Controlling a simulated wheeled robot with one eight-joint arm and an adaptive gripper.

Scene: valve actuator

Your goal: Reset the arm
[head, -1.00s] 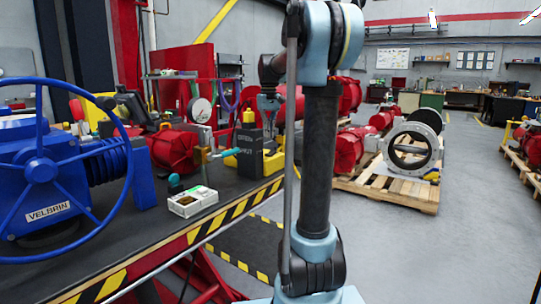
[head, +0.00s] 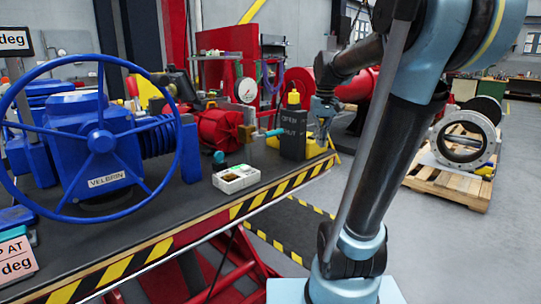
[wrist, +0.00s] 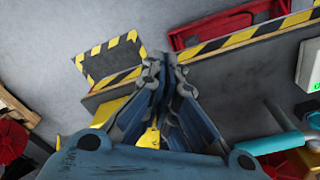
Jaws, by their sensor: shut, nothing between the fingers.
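My arm stands at the right of the head view and bends over to the left at its top. My gripper (head: 322,118) hangs beyond the bench's far right end, beside the black OPEN/SHUT box (head: 292,135). In the wrist view my gripper (wrist: 160,68) has its dark blue fingers together with nothing between them, over the floor near the striped bench edge. The blue valve actuator (head: 92,150), with its large blue handwheel (head: 101,141) and VELBRIN label, stands on the bench at left, well apart from my gripper.
The striped bench edge (head: 270,197) runs diagonally in front. A white box (head: 236,179), a red actuator (head: 218,130) and a teal-ended lever (head: 274,132) are on the bench. A pallet (head: 450,187) with a flanged ring stands at right.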

